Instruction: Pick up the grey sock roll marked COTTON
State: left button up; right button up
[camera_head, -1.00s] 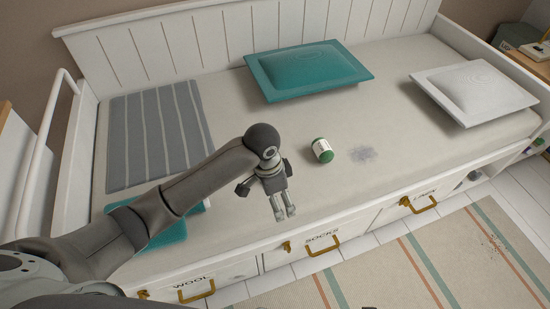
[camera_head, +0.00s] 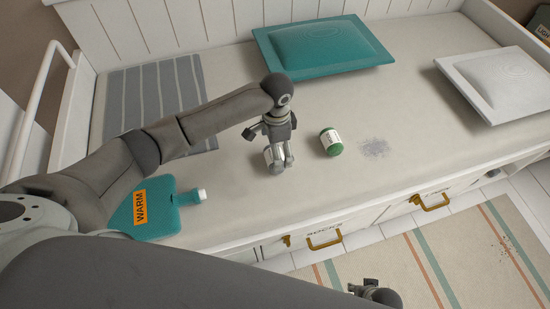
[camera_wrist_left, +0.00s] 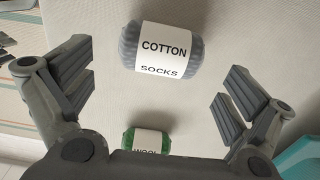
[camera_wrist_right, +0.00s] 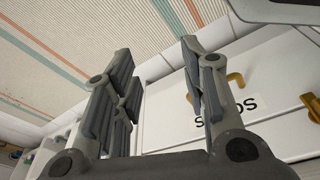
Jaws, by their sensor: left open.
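The grey sock roll (camera_wrist_left: 162,50) with a white COTTON SOCKS label lies on the pale bed surface, ahead of my left fingers in the left wrist view. In the head view, the grey sock roll is mostly hidden behind my left gripper (camera_head: 279,165). That gripper is open, its fingers (camera_wrist_left: 160,88) spread wide and apart from the roll. My right gripper (camera_head: 375,291) is low in front of the drawers in the head view. Its fingers (camera_wrist_right: 155,95) stand apart and empty in the right wrist view.
A green sock roll (camera_head: 331,142) labelled WOOL (camera_wrist_left: 148,140) lies close by. A teal WARM bottle (camera_head: 165,213) lies at left, a striped grey cloth (camera_head: 150,95) behind it. Teal (camera_head: 318,45) and white (camera_head: 497,80) cushions lie farther back. Drawers with brass handles (camera_head: 325,239) front the bed.

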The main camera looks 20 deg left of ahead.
pick_arm(q)
jog(key=f, duration=0.2)
jog(key=f+b, duration=0.1)
jog(key=shift+a+f, duration=0.25)
jog(key=shift+f, duration=0.55)
pick_arm(e)
jog(key=r, duration=0.1)
jog(key=w+r, duration=0.2)
jog(key=r, duration=0.1)
jog(key=shift+a+r, duration=0.1)
jog(key=shift+a, duration=0.05)
pick_arm(q)
jog(key=c, duration=0.9)
jog(key=shift+c, duration=0.4)
jog(key=shift+r, duration=0.15)
